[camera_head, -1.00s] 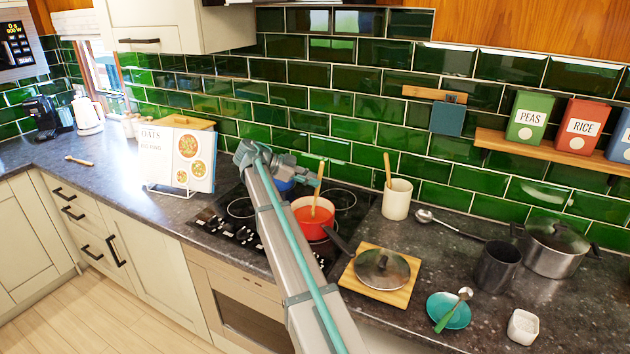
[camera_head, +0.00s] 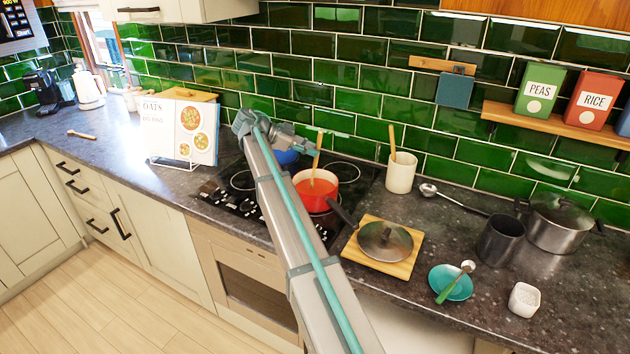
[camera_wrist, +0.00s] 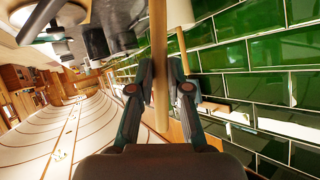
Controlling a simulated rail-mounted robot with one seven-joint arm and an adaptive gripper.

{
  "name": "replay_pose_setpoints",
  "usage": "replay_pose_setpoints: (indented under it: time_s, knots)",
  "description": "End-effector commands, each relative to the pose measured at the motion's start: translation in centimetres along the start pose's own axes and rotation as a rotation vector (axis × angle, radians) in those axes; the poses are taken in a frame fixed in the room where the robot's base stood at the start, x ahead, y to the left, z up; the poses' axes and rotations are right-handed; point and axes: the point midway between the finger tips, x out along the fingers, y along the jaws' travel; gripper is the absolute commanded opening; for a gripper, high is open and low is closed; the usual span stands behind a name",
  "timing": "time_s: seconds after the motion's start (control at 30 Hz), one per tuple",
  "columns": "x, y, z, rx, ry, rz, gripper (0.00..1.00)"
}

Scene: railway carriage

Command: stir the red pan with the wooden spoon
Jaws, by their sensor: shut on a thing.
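The red pan (camera_head: 308,197) sits on the black hob in the head view, its dark handle pointing to the lower right. The wooden spoon (camera_head: 319,146) stands nearly upright with its lower end inside the pan. My gripper (camera_head: 313,152) is above the pan, shut on the spoon's upper handle. In the wrist view the spoon's handle (camera_wrist: 159,60) runs between the two fingers of my gripper (camera_wrist: 160,88). The spoon's lower tip and the pan's contents are hard to make out. My arm covers part of the hob left of the pan.
A blue pot (camera_head: 286,156) stands behind my wrist. A lid (camera_head: 385,241) lies on a wooden board (camera_head: 407,264) right of the pan. A cream crock (camera_head: 401,174) holds a wooden utensil. A recipe stand (camera_head: 190,133) is to the left. Green tiled wall (camera_head: 345,105) closes the back.

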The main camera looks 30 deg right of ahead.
Motion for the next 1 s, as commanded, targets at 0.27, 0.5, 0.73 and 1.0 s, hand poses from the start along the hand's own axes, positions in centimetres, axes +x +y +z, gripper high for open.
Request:
replay_pose_setpoints:
  time_s: [0.27,0.5,0.73,1.0]
  knots:
    - [-0.9,1.0,0.3,0.0,0.0,-0.001,0.0]
    - [-1.6,2.3,0.3,0.001,0.0,0.0,0.0]
    - [-0.9,4.0,-0.4,0.001,0.0,0.0,0.0]
    - [-0.4,4.0,-0.7,0.0,0.0,0.001,0.0]
